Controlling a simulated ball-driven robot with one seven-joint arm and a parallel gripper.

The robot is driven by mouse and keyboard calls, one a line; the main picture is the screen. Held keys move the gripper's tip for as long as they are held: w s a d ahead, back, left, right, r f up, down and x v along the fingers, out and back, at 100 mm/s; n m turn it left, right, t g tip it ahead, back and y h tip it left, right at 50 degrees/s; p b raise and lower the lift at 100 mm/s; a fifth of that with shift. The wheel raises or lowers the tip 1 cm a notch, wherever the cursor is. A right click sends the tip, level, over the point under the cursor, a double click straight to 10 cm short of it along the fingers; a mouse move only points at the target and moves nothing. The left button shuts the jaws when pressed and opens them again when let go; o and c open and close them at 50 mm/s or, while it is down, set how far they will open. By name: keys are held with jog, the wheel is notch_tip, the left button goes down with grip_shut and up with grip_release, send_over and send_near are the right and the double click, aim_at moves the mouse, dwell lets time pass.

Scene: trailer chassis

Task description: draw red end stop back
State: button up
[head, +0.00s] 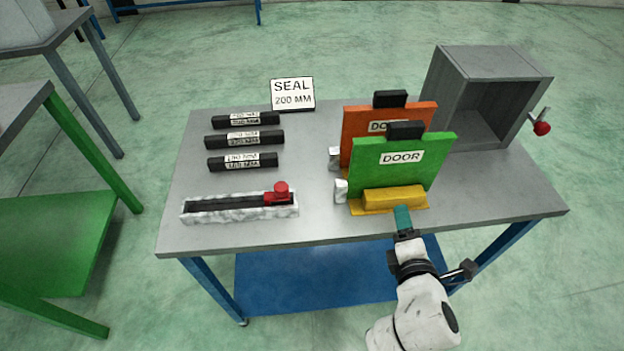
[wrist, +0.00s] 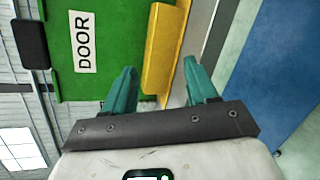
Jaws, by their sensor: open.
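The red end stop (head: 280,194) sits at the right end of a pale, mottled rail with a dark slot (head: 215,206), at the front left of the table. It has a round knob on top. My gripper (head: 402,213) is at the table's front edge, well to the right of the end stop, in front of the green door's yellow base. In the wrist view my gripper (wrist: 162,82) shows two teal fingers spread apart with nothing held between them. The end stop is not in the wrist view.
A green door panel (head: 375,164) and an orange door panel (head: 362,125) stand upright on the grey table (head: 310,220). Black seal bars (head: 243,140) lie behind the rail, near a sign (head: 293,94). An open grey box (head: 485,95) stands at back right. Table space between rail and doors is clear.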

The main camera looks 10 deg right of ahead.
aim_at(285, 192)
jog(key=a+n+y, duration=0.1)
jog(key=a+n, duration=0.1)
jog(key=w+a+r+n+t+y, duration=0.1)
jog(key=a+n, duration=0.2)
jog(key=w+a+r+n+t+y, duration=0.1)
jog(key=a+n, duration=0.1)
jog(key=n, duration=0.1)
jog(key=shift+w+a+r+y, duration=0.2)
jog(key=shift+a+r+y, duration=0.05)
jog(key=shift+a+y, duration=0.1)
jog(key=a+n+y, duration=0.7)
jog(key=a+n, duration=0.5)
jog(key=shift+g, duration=0.3)
jog(key=b+x, duration=0.1)
jog(key=x, duration=0.8)
jog(key=shift+w+a+r, duration=0.1)
jog(key=shift+w+a, duration=0.15)
jog(key=shift+a, duration=0.15)
jog(key=shift+c, duration=0.5)
grip_shut()
